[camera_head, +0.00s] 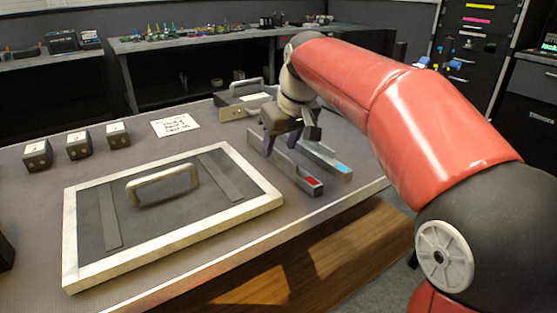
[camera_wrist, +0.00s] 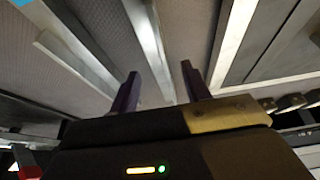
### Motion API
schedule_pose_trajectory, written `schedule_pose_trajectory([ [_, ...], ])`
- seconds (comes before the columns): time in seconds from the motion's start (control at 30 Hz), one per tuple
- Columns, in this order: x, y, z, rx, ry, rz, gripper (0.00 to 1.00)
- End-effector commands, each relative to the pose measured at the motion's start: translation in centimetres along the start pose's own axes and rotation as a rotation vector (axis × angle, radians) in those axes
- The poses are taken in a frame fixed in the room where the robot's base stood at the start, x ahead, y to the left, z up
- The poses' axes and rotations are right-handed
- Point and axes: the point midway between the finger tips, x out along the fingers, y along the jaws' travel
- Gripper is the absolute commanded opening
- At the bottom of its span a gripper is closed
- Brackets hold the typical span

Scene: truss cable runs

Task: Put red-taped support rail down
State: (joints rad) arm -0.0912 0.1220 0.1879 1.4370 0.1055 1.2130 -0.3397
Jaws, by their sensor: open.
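The red-taped support rail (camera_head: 297,176) is a grey bar with a red patch on its near end. It appears to lie on the table, right of the framed panel. A similar rail with blue tape (camera_head: 325,160) lies to its right, roughly parallel. My gripper (camera_head: 280,149) points down over the far part of the red-taped rail. In the wrist view my gripper (camera_wrist: 160,80) has its two dark fingers apart. A rail (camera_wrist: 150,48) runs between them with gaps on both sides; its tape is out of sight there. The blue-taped rail (camera_wrist: 78,48) is at the left.
A light-framed dark panel (camera_head: 160,238) with a handle fills the table's front left. Several small grey blocks (camera_head: 78,145) and a printed sheet (camera_head: 175,124) lie behind it. A handled grey box (camera_head: 238,106) stands behind my gripper. The table's right edge is close to the blue-taped rail.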

Motion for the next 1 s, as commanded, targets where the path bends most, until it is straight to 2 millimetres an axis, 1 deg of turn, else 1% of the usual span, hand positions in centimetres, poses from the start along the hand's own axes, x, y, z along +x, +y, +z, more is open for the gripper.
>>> schedule_pose_trajectory([
  [0.03, 0.9, 0.0, 0.1, 0.000, -0.003, -0.001, 0.47],
  [0.13, 1.8, 0.0, 0.1, -0.001, -0.002, 0.000, 0.47],
  [0.23, 2.1, 0.0, 0.0, -0.001, 0.000, 0.001, 0.47],
  [0.4, 2.1, 0.0, 0.0, 0.000, 0.000, 0.001, 0.47],
  [0.47, 2.1, 0.0, 0.0, 0.000, 0.000, 0.001, 0.41],
  [0.77, 2.1, 0.0, 0.0, 0.000, 0.000, 0.001, 0.01],
  [0.8, 2.1, 0.0, 0.0, 0.000, 0.000, 0.001, 0.00],
  [1.0, 2.0, 0.0, 0.0, 0.000, 0.002, 0.001, 0.00],
])
